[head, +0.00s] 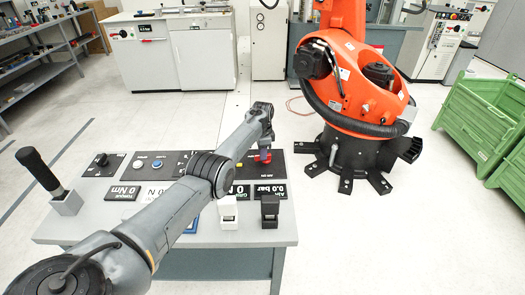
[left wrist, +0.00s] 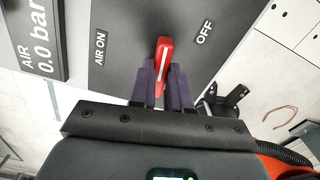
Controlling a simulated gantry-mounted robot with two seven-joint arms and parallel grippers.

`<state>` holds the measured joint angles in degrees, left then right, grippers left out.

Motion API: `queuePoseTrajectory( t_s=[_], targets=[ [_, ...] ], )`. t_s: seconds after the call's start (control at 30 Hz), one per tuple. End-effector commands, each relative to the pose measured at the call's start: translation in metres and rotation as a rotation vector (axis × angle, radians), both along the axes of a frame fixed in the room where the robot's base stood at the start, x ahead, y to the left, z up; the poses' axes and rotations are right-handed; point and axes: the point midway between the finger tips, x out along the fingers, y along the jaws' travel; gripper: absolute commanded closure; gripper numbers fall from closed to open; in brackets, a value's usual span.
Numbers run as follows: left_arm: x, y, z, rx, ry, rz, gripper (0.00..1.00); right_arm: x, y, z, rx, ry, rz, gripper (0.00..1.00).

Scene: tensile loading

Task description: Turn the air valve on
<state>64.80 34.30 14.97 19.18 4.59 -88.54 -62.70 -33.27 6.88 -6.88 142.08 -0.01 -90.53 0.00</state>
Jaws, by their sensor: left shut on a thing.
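The air valve's red handle (left wrist: 163,58) with a white stripe stands between the "AIR ON" label (left wrist: 100,48) on the left and the "OFF" label (left wrist: 204,33) on the right in the left wrist view. My left gripper (left wrist: 165,80) is shut on this handle, one dark finger on each side. In the head view, my left gripper (head: 265,140) is over the panel's right end, with a bit of the red handle (head: 263,156) showing under it. The air display (left wrist: 36,42) reads 0.0 bar. My right gripper is not in view.
The grey table (head: 90,228) carries knob panels, displays, a black-handled tool (head: 40,168) in a grey holder, a white block (head: 228,212) and a black block (head: 269,210). An orange robot arm (head: 360,85) stands behind on the right. Green crates (head: 480,120) are at far right.

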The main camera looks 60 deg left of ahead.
Motion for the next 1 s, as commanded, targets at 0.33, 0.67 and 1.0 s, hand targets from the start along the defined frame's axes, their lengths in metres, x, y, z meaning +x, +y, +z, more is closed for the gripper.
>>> queuePoseTrajectory(
  t_s=[0.33,0.67,1.0],
  targets=[
    [-0.001,-0.006,0.002,-0.001,0.001,0.316,1.0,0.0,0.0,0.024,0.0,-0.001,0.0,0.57],
    [0.0,-0.01,0.0,-0.002,0.001,0.631,1.0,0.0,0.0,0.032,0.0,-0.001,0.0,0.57],
    [0.002,-0.014,-0.001,0.0,0.0,0.953,1.0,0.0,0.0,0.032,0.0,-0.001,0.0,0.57]
  ],
)
